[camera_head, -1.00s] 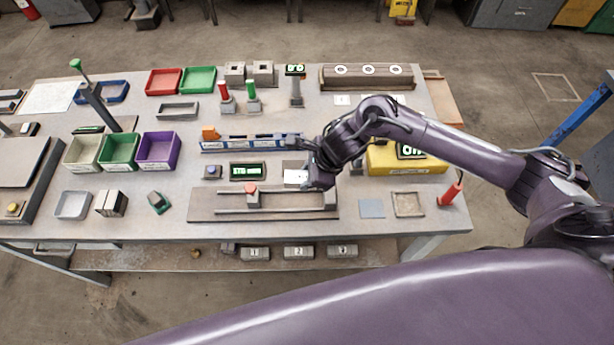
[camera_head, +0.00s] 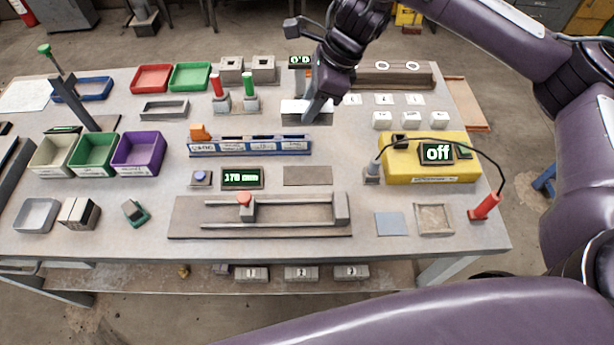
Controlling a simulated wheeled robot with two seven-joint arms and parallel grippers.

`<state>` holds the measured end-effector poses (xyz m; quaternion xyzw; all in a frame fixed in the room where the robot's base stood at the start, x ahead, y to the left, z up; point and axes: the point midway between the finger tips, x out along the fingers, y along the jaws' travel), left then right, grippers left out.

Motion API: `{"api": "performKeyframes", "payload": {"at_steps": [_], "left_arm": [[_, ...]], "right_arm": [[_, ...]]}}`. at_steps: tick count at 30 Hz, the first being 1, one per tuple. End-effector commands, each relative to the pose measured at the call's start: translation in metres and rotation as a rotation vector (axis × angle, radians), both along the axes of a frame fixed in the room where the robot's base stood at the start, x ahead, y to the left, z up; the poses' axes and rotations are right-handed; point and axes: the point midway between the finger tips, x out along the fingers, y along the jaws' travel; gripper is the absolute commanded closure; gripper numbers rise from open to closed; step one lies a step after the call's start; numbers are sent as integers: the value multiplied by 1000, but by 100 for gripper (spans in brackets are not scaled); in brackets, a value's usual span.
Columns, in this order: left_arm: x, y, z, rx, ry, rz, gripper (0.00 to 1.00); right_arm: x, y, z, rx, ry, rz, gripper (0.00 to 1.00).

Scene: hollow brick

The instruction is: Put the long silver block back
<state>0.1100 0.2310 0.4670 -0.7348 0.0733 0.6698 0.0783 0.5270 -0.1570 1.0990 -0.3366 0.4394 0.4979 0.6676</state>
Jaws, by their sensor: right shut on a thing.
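The long silver block (camera_head: 296,106) has a bright top and a grey front side, and part of it is hidden behind my finger. My right gripper (camera_head: 312,112) comes down over it from above and is shut on it, behind the blue rack. I cannot tell whether the block touches the table. A dark flat pad (camera_head: 308,176) in front of the blue rack is bare. My left gripper is not in view.
The blue rack (camera_head: 250,146) with labels lies just in front of the block. The post with a green display (camera_head: 300,61) stands close behind my gripper. Red (camera_head: 217,86) and green (camera_head: 249,87) posts stand to the left. A yellow box (camera_head: 400,170) with a cable is at the right.

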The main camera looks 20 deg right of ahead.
Motion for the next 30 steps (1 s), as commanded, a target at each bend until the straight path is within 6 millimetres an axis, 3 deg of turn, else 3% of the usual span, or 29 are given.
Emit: {"api": "performKeyframes", "payload": {"at_steps": [5,21,30], "left_arm": [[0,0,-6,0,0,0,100],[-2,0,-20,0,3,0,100],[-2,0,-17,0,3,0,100]], "right_arm": [[-1,-1,-13,4,7,-5,100],[-1,0,-131,6,6,-7,100],[0,-1,-158,3,2,-6,100]]}}
